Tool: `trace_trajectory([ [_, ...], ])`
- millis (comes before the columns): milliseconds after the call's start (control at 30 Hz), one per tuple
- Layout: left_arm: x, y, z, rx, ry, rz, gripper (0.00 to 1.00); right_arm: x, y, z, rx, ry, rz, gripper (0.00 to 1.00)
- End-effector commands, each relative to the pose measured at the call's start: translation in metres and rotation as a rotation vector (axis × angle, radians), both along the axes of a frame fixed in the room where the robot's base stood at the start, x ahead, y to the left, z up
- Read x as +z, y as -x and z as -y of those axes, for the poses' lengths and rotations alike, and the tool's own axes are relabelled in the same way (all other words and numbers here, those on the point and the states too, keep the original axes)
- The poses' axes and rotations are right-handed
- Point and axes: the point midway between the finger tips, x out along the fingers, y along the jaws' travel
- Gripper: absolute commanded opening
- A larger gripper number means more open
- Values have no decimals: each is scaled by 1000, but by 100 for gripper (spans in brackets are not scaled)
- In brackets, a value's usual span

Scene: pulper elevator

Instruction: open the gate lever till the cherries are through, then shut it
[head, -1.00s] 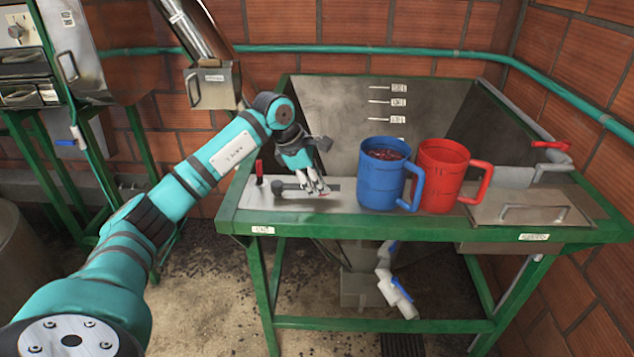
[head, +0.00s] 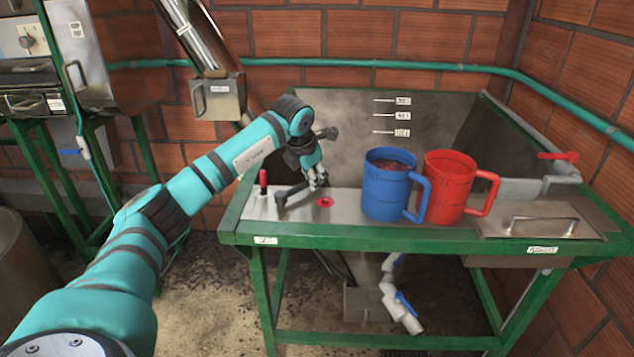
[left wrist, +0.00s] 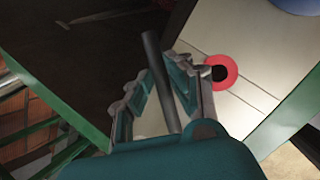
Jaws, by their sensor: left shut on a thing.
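The gate lever (head: 292,189), a dark grey bar, lies over the steel plate at the left of the green-framed tank (head: 340,130), slanting from its pivot toward the back. My left gripper (head: 318,181) is shut on its free end. In the left wrist view the bar (left wrist: 158,75) stands between the two fingers (left wrist: 165,88). A red ring with a dark hole (head: 325,202) lies on the plate, clear of the lever; it also shows in the left wrist view (left wrist: 221,72). Dark red cherries (head: 390,163) show in the blue jug (head: 388,195). My right gripper is out of view.
A red jug (head: 447,190) stands right of the blue one. A small red-handled lever (head: 263,179) stands at the plate's left end. A lidded steel panel (head: 535,218) and a red-handled pipe valve (head: 557,156) are at right. Brick walls close the back.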

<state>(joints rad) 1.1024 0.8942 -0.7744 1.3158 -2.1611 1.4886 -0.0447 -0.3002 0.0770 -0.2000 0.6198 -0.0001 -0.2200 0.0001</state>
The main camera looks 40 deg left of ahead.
Motion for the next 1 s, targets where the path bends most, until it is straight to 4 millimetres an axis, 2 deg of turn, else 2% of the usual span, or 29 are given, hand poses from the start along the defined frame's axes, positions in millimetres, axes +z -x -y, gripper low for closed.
trace_trajectory([
  [400, 2, -4, -18, 186, 0, 5, 0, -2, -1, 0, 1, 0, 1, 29],
  [933, 2, -4, -20, 210, -1, 5, 0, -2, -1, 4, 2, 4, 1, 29],
  [967, 2, -4, -20, 210, 0, 6, 19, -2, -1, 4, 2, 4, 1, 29],
  [1000, 2, -4, -20, 210, 0, 6, 24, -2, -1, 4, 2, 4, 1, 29],
])
